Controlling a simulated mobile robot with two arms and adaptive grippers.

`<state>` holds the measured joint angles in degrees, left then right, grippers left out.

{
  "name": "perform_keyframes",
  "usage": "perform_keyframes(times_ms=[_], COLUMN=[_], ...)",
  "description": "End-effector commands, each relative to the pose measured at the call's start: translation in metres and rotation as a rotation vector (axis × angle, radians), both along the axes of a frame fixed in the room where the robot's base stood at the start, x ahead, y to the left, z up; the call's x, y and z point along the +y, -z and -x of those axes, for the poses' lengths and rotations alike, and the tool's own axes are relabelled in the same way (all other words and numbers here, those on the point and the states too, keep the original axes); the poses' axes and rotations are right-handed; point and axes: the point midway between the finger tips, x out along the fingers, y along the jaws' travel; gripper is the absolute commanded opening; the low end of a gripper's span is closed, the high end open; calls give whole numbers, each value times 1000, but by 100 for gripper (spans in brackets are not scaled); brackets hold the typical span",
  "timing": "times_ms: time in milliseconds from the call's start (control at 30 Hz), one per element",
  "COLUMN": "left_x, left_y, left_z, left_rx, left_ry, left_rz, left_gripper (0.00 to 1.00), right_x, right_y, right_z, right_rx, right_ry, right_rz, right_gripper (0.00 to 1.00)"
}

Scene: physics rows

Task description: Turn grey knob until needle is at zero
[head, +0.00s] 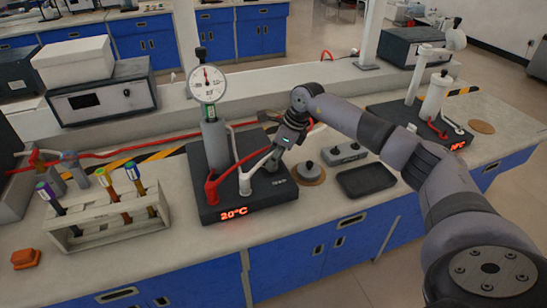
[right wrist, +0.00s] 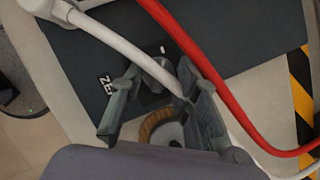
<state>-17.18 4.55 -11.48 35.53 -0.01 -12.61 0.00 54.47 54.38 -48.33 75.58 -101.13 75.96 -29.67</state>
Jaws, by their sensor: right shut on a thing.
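The round white gauge (head: 207,84) stands on a grey cylinder on the dark base unit (head: 243,205). Its red needle seems to point about straight up; the scale is too small to read. My right gripper (head: 274,160) is low over the right side of that unit. In the right wrist view its fingers (right wrist: 158,82) are shut on the grey knob (right wrist: 150,66), beside a partly hidden label starting "ZE". A white line marks the dark surface by the knob. The knob is largely hidden by the gripper in the head view. My left gripper is out of view.
A white hose (right wrist: 112,42) and red hose (right wrist: 192,48) run close by the fingers. A small grey weight on a wooden disc (head: 309,172), a grey block (head: 344,153) and a black tray (head: 366,180) lie to the right. A tube rack (head: 108,222) stands left.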

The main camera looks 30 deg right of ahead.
Motion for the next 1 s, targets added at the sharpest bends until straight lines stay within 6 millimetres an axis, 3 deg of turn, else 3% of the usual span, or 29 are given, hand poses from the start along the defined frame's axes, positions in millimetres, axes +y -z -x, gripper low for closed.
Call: perform_keyframes(times_ms=[33,67,200,567,1000], left_x=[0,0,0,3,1], left_y=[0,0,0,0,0], left_z=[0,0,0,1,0], left_rx=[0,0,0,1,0], left_ry=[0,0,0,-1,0], left_rz=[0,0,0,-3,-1], left_gripper=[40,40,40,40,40], right_x=[-1,-1,-1,-2,-24], right_y=[-2,-2,-1,-5,-83], right_z=[-1,-1,-1,1,24], right_rx=[-5,-4,-3,-2,-6], right_ry=[2,2,2,2,3], right_rz=[1,0,0,1,1], right_gripper=[1,30,39,39,39])
